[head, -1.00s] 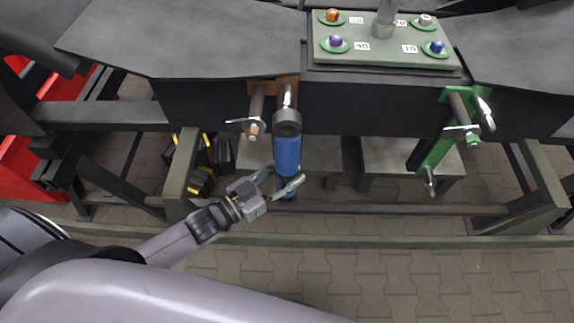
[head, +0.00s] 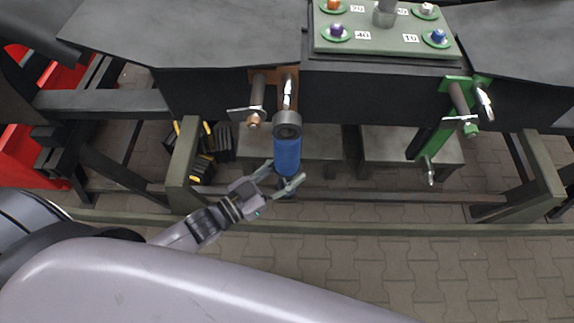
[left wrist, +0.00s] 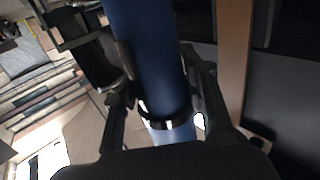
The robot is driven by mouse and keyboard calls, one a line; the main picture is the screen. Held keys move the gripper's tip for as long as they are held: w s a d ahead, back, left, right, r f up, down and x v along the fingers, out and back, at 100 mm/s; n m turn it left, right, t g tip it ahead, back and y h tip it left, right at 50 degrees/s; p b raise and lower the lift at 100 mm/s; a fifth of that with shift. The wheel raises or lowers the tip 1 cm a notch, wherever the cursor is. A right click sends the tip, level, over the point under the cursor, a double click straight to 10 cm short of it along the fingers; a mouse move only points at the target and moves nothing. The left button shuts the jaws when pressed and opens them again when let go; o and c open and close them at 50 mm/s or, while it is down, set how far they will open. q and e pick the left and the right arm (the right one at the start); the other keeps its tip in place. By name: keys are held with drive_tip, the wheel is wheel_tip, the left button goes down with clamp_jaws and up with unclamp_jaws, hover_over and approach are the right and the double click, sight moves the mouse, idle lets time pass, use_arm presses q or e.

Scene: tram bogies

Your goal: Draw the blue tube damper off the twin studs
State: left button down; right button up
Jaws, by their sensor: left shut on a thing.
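The blue tube damper (head: 287,156) hangs roughly upright in front of the dark beam, its grey ring eye (head: 287,124) at the top. The eye is just below and in front of the silver tapered upper stud (head: 288,91), and it looks clear of that stud's tip. My left gripper (head: 279,181) is shut around the tube's lower part. In the left wrist view the blue tube (left wrist: 150,55) stands between my fingers, with a dark band lower down. The damper's lower end and any stud behind it are mostly hidden. My right gripper is not in view.
A brown stud with a copper nut and cross pin (head: 253,116) is close left of the eye. A green bracket with a green link (head: 432,150) is at right. A green tray with coloured caps (head: 386,48) sits on top. Open paving lies in front of the low rail.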

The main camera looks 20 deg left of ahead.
use_arm(q)
drive_tip(key=shift+s+d+r+p, duration=0.1)
drive_tip(key=shift+s+d+p, duration=0.15)
drive_tip(key=shift+s, duration=0.45)
drive_tip(key=shift+s+d+r+p, duration=0.1)
drive_tip(key=shift+s+d+p, duration=0.15)
drive_tip(key=shift+s, duration=0.55)
drive_tip(key=shift+s+d+p, duration=0.25)
drive_tip(key=shift+s+p, duration=0.1)
drive_tip(key=shift+s, duration=0.55)
drive_tip(key=shift+s+d+p, duration=0.25)
drive_tip(key=shift+s+p, duration=0.1)
drive_tip(key=shift+s, duration=0.55)
